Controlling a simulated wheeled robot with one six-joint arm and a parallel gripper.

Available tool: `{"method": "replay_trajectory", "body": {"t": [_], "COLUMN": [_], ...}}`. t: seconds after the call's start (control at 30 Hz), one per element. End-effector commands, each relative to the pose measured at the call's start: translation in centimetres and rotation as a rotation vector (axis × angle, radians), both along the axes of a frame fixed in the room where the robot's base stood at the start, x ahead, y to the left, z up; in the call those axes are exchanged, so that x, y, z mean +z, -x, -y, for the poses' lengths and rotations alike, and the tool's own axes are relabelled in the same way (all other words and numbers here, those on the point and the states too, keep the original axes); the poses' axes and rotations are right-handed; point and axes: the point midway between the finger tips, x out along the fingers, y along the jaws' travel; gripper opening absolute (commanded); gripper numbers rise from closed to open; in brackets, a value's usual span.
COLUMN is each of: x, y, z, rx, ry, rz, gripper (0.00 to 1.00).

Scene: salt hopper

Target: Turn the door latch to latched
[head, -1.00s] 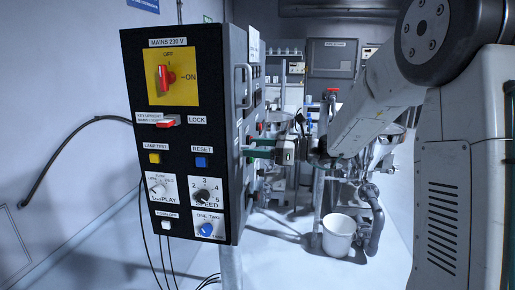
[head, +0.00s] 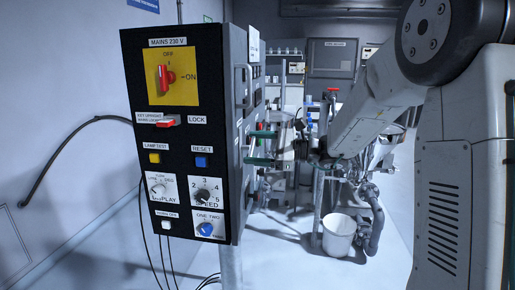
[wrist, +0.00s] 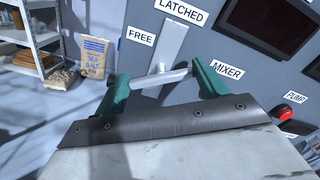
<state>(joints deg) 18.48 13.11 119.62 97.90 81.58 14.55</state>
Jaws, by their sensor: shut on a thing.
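My gripper (wrist: 160,76) has two green fingers, one on each side of a pale grey bar, the door latch lever (wrist: 161,78). The fingers are shut on the lever's two ends. Label plates reading FREE (wrist: 141,36) and LATCHED (wrist: 184,11) are on the grey door panel beyond it. A pale flat strip (wrist: 173,46) runs up the panel behind the lever; I cannot tell which label the lever points at. In the head view my gripper (head: 249,148) reaches the right side of the black control box (head: 181,236), one finger above the other; the lever is not clear there.
Labels MIXER (wrist: 227,70) and PUMP (wrist: 295,97) and a red button (wrist: 286,112) are on the panel to the right. A shelf (wrist: 36,41) and a paper sack (wrist: 95,57) stand at the left. A white bucket (head: 339,236) stands on the floor.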

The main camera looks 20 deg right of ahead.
Motion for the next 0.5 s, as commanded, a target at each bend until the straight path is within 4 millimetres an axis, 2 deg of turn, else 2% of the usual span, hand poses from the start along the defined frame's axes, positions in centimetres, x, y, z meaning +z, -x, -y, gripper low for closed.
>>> {"method": "replay_trajectory", "body": {"t": [0.5], "x": [-0.24], "y": [0.14], "z": [-0.08], "rx": [0.001], "ry": [0.245], "rz": [0.42], "gripper": [0.5]}}
